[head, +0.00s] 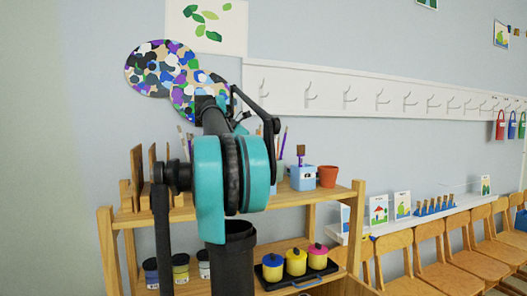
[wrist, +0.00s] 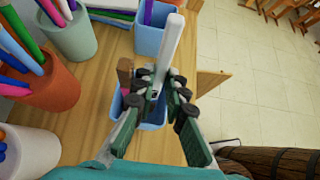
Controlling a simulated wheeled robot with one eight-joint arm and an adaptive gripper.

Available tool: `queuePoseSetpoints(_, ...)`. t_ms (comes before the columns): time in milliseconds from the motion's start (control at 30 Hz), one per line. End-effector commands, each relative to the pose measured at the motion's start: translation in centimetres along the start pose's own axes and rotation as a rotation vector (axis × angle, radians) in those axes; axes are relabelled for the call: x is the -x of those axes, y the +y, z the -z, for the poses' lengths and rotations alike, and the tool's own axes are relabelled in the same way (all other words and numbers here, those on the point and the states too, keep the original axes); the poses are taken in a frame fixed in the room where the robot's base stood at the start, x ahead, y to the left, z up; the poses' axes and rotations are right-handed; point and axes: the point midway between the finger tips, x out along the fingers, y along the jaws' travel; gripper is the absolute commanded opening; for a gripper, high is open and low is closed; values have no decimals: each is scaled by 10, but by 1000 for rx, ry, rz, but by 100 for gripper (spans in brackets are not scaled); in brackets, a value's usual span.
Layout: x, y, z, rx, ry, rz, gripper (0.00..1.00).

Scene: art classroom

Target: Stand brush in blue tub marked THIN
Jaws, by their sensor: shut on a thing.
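My gripper (wrist: 160,92) is shut on a pale grey-white stick (wrist: 170,45), the brush by its place in the jaws. It points up the wrist picture, and its bristles cannot be made out. A blue tub (wrist: 152,126) lies below the fingers, partly hidden by them; whether the brush is inside its rim cannot be told. A second blue tub (wrist: 149,41) with sticks in it stands farther up. In the head view a blue tub (head: 303,182) with a brown-tipped brush stands on the shelf. No THIN marking can be read. My arm hides the gripper there.
The wooden shelf (head: 345,194) also carries a terracotta pot (head: 327,177). In the wrist view, an orange pot (wrist: 55,91) of pens and a pale green cup (wrist: 75,40) crowd the left. Yellow and pink lidded pots (head: 296,263) stand on the lower shelf.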

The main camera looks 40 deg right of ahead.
Motion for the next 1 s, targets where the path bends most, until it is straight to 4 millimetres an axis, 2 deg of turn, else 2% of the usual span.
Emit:
queuePoseSetpoints(467, -5, 0, 4, 0, 0, 0, 0)
queuePoseSetpoints(500, -5, 0, 4, 0, 0, 0, 13)
queuePoseSetpoints(700, -5, 0, 4, 0, 0, 0, 36)
queuePoseSetpoints(1000, -3, 0, 4, 0, 0, 0, 36)
